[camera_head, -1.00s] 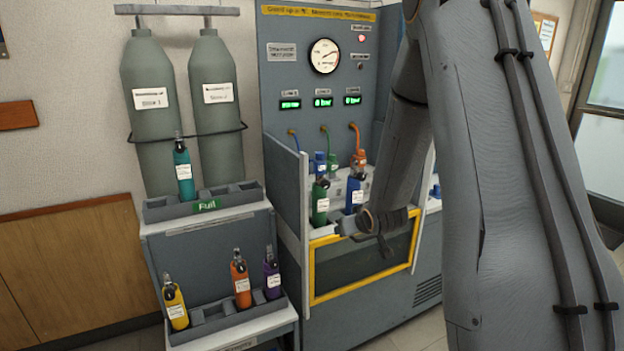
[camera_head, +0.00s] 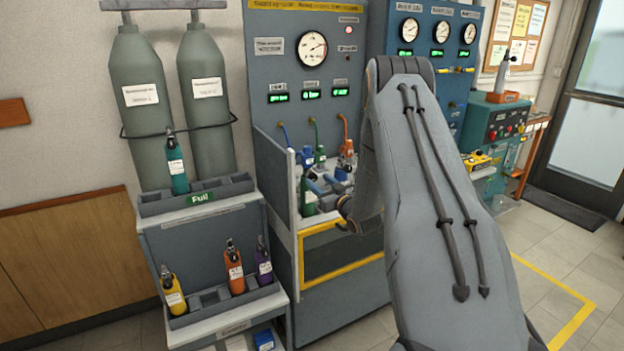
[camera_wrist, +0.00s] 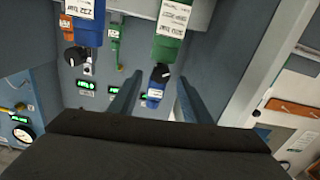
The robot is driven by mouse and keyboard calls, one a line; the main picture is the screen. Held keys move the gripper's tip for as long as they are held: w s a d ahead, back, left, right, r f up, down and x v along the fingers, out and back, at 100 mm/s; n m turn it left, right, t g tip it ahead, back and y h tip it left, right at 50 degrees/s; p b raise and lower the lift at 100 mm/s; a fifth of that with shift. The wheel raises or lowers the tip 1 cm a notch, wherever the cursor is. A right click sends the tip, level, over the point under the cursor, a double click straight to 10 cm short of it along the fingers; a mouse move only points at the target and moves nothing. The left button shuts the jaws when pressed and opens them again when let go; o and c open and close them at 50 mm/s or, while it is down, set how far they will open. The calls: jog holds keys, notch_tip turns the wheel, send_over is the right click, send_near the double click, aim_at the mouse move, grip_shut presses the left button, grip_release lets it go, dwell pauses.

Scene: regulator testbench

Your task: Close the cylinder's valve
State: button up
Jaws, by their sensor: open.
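A green cylinder (camera_wrist: 172,34) stands in the testbench bay, shown upside down in the wrist view. Its black valve knob (camera_wrist: 161,72) lies between the two fingertips of my gripper (camera_wrist: 158,78). The fingers are apart, one on each side of the knob, and I cannot tell whether they touch it. A blue cylinder (camera_wrist: 85,25) stands beside it, with its own dark valve knob (camera_wrist: 73,56). In the head view my gripper (camera_head: 322,183) reaches into the bay and hides much of the green cylinder (camera_head: 307,196).
A blue hose fitting (camera_wrist: 154,97) shows beyond the green cylinder's knob. Green (camera_head: 320,154) and orange (camera_head: 346,150) fittings hang nearby. A yellow-framed guard (camera_head: 318,278) fronts the bay, with a side panel (camera_head: 276,180) at left. A rack (camera_head: 222,205) holds other cylinders.

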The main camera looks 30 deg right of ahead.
aim_at(313, 177)
jog(key=shift+w+a, duration=0.15)
jog(key=shift+w, duration=1.15)
